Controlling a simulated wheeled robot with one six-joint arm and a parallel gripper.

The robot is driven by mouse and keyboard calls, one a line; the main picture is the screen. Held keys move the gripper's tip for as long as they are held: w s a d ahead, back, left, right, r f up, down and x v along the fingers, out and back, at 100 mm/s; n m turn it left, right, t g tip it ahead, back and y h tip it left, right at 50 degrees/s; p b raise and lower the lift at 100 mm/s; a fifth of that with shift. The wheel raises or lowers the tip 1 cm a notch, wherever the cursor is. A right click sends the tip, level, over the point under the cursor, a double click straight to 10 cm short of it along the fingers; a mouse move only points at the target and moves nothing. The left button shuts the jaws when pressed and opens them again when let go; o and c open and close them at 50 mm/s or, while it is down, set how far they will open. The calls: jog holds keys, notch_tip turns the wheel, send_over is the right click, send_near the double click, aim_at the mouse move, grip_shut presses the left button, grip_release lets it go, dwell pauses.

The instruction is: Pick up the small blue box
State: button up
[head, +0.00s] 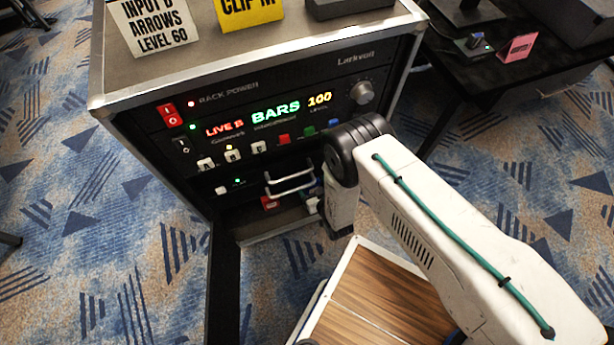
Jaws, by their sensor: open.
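I cannot make out the small blue box for certain. A small bluish patch (318,188) shows low in the rack's bottom opening, right beside my arm and partly hidden by it. A small red item (269,203) lies to its left in the same opening, under the silver handles. My white arm reaches in from the lower right and bends down in front of the rack's right side. My gripper cannot be made out beyond the downward link.
The black equipment rack (225,150) has lit displays, buttons and a knob (362,92). Two silver handles (290,185) stick out above the opening. Signs (150,22) stand on its top. A dark table (510,75) stands at the right. Patterned carpet is clear at the left.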

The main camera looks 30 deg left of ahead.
jog(key=shift+x, duration=1.5)
jog(key=c, duration=1.3)
jog(key=shift+o, duration=0.2)
jog(key=shift+r, duration=0.1)
